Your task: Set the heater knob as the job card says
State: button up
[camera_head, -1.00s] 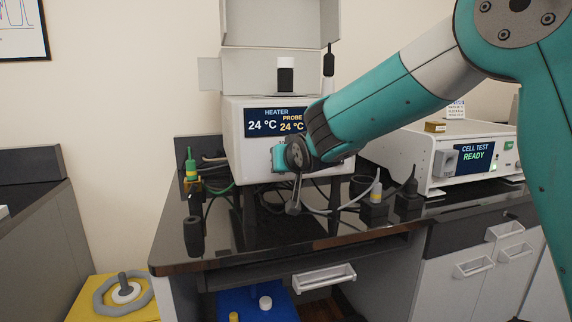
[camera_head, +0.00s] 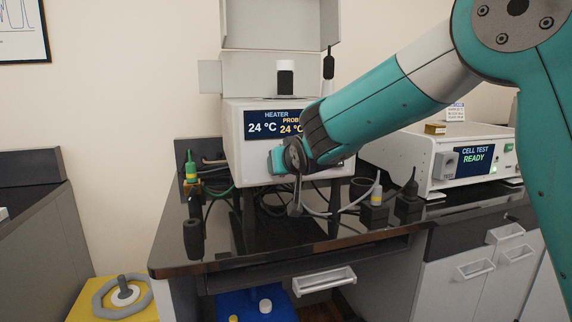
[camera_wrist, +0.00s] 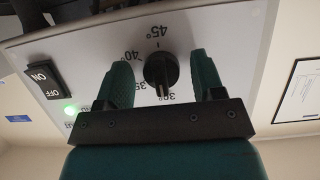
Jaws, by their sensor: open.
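The heater (camera_head: 236,158) is a white box on the dark bench. Its display (camera_head: 270,123) reads 24 °C, with my arm covering part of the probe reading. In the wrist view the round black heater knob (camera_wrist: 160,72) sits on a panel seen upside down, marked 30, 35, 40 and 45°. My gripper (camera_wrist: 161,66) is open, with one teal finger on each side of the knob; I cannot tell whether they touch it. In the head view my gripper (camera_head: 283,160) is at the heater's front and hides the knob. A small white card (camera_head: 455,111) is too small to read.
An ON/OFF switch (camera_wrist: 42,78) and a lit green lamp (camera_wrist: 71,108) are on the heater panel. A cell tester (camera_head: 466,160) reading CELL TEST READY stands to the right.

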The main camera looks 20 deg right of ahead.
jog(key=b+v, duration=0.1)
jog(key=v, duration=1.6)
jog(key=shift+s, duration=0.2)
jog(key=shift+r, duration=0.1)
jog(key=s+a+f+n+g+y+p, duration=0.2)
jog(key=s+g, duration=0.4)
jog(key=s, duration=0.5)
jog(key=s+a+f+n+g+y+p, duration=0.2)
jog(key=s+f+n+g+p, duration=0.2)
jog(key=s+g+p, duration=0.3)
jog(key=s+n, duration=0.1)
jog(key=s, duration=0.4)
jog(key=shift+s+a+g+p, duration=0.15)
jog(key=shift+a+g+p, duration=0.15)
